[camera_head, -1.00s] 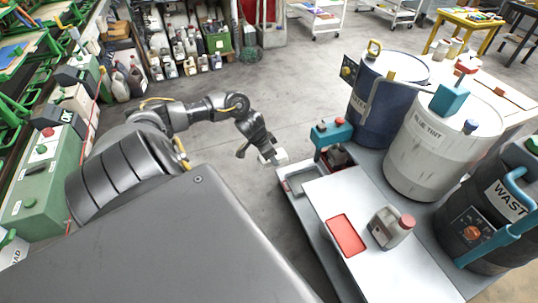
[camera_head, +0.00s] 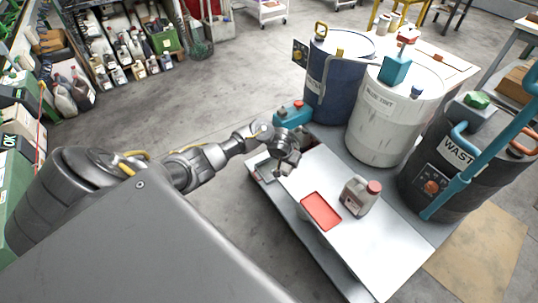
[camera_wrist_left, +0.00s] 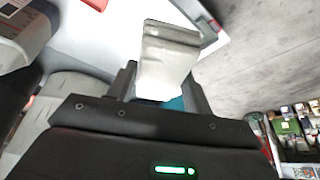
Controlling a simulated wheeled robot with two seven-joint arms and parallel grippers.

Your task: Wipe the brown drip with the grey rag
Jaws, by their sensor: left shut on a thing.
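My left gripper (camera_head: 284,164) is over the left end of the low white-topped cart. In the left wrist view it is shut on the pale grey rag (camera_wrist_left: 166,58), which sticks out stiffly from the jaws. In the head view the rag is hard to make out, mostly hidden by the gripper. I cannot make out a brown drip in either view. The white drum labelled BLUE TINT (camera_head: 385,128) has faint dark streaks low on its side. My right gripper is not in view.
The cart top (camera_head: 385,245) holds a red tray (camera_head: 321,211) and a grey jug with a red cap (camera_head: 358,196). A teal-topped device (camera_head: 292,114) stands behind my gripper. A blue drum (camera_head: 330,92) and a dark waste drum (camera_head: 450,165) flank the white drum. The floor left of the cart is clear.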

